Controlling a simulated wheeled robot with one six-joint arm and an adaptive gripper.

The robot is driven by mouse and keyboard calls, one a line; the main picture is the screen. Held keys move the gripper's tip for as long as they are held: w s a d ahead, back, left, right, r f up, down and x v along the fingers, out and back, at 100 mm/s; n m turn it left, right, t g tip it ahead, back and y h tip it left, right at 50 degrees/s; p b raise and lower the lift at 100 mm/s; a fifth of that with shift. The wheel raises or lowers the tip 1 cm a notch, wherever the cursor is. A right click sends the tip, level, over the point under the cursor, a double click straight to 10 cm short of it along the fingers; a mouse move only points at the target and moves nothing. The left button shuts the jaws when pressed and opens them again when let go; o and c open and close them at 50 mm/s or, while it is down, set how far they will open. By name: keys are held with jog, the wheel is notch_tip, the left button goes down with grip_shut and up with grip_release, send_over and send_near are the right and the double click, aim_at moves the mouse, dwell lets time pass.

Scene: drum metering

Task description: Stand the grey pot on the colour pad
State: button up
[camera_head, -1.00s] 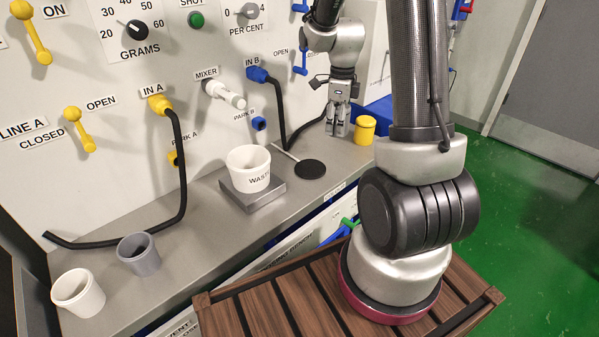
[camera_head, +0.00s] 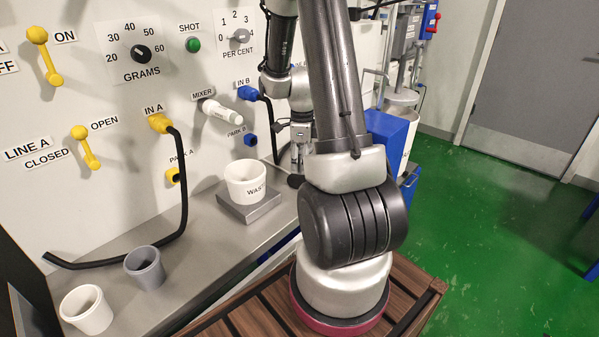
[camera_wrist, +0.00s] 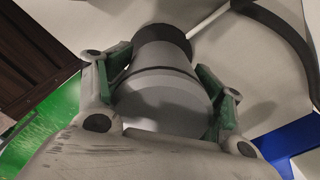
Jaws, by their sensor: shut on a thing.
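The grey pot (camera_head: 145,267) stands upright and empty on the bench at lower left in the head view, far to the left of my gripper. My gripper (camera_head: 298,152) is above the bench to the right of the waste pot, partly hidden by my arm. In the wrist view my gripper (camera_wrist: 168,80) has its green-padded fingers closed around a pale grey cylinder (camera_wrist: 160,98); I cannot tell what this is. No pad is clearly marked as the colour pad.
A white pot (camera_head: 86,309) stands left of the grey pot. The waste pot (camera_head: 246,183) sits on a square grey plate (camera_head: 249,208). A black hose (camera_head: 120,262) crosses the bench behind the grey pot. Bare bench (camera_head: 200,235) lies between the grey pot and the plate.

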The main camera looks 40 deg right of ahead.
jog(key=shift+f, duration=1.8)
jog(key=shift+f, duration=0.1)
jog(key=o, duration=1.2)
